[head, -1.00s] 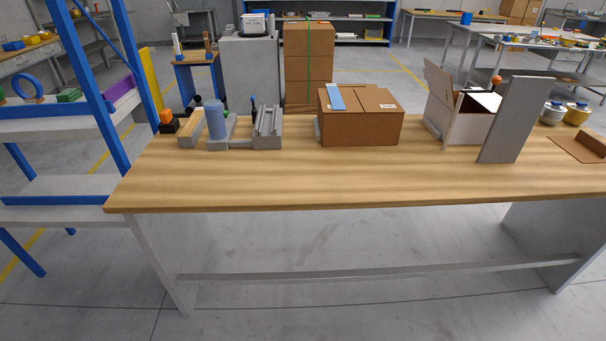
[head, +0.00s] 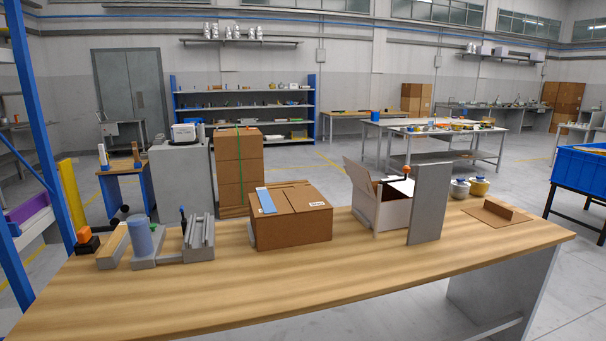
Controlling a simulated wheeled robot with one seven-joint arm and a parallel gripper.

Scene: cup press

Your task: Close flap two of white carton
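The white carton (head: 393,214) stands on the wooden workbench, right of the middle. Its top is at least partly open. I cannot tell which flap is flap two. An upright grey panel (head: 430,205) stands in front of the carton's right part and hides it. My gripper is not in view.
A brown carton (head: 290,226) with a blue strip stands left of the white carton on the workbench (head: 300,289). A grey fixture with a blue cylinder (head: 142,236) is at the left. The bench front is clear.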

